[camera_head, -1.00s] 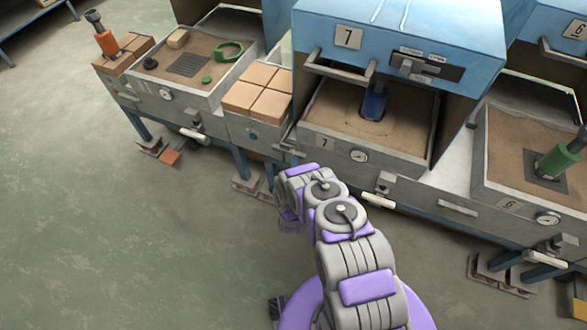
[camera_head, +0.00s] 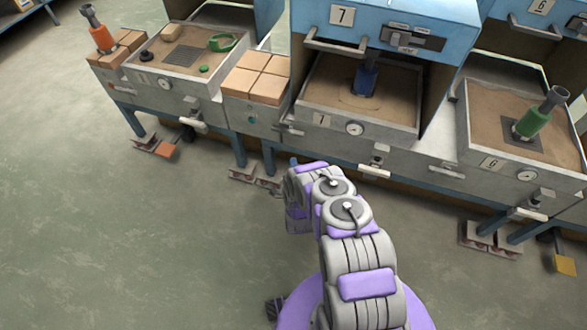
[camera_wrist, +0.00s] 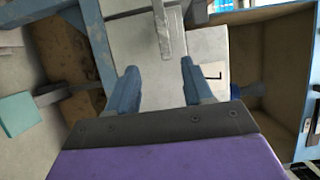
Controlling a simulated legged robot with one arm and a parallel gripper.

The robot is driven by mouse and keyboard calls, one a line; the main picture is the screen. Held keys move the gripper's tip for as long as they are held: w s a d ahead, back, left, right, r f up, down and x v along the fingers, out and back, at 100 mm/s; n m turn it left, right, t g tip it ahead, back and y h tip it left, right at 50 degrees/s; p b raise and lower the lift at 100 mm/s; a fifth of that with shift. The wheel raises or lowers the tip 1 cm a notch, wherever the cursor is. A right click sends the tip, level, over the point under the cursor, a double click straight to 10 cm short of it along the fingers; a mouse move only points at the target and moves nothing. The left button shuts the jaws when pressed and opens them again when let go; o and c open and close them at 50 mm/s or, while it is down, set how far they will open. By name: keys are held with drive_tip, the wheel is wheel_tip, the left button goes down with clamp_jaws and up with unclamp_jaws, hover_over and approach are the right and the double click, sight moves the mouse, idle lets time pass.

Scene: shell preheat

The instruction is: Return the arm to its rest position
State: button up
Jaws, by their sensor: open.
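My arm, grey and purple, is folded low in front of the benches in the head view. My gripper (camera_wrist: 158,88) shows in the wrist view with its two blue-grey fingers wide apart and nothing between them. In the head view the fingers are hidden behind the arm. The gripper is apart from the station marked 7, whose sand tray (camera_head: 392,117) holds an upright blue object (camera_head: 366,78) under the raised blue hood (camera_head: 395,48).
At right, tray 6 (camera_head: 480,165) holds a green cylinder (camera_head: 532,122) with a dark top. Tan blocks (camera_head: 256,76) and an orange piece (camera_head: 101,36) stand nearby. The floor (camera_head: 110,240) at left is clear.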

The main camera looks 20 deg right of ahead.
drive_tip(key=shift+d, duration=0.15)
drive_tip(key=w+r+n+g+y, duration=0.1)
drive_tip(key=w+r+n+g, duration=0.6)
drive_tip(key=r, duration=0.7)
drive_tip(key=s+r+n+g+y, duration=0.15)
drive_tip(key=s+r, duration=0.25)
drive_tip(key=r, duration=0.4)
drive_tip(key=s+r+n+g, duration=0.1)
drive_tip(key=s+r+n, duration=0.15)
drive_tip(key=r, duration=0.55)
drive_tip(key=s+a+r+n+g, duration=0.1)
drive_tip(key=s+r+n+g, duration=0.2)
drive_tip(key=s, duration=1.3)
drive_tip(key=s+a+r+n+g, duration=0.2)
drive_tip(key=s+r, duration=0.7)
drive_tip(key=s, duration=0.7)
drive_tip(key=s+a+r+n+g, duration=0.1)
drive_tip(key=s+r+n+g, duration=0.3)
drive_tip(key=s, duration=1.2)
wheel_tip(320, 180, up, 3)
drive_tip(key=shift+s+a+f+g+y, duration=0.15)
drive_tip(key=shift+s+f+g+y, duration=0.05)
drive_tip(key=shift+s+g+y, duration=0.2)
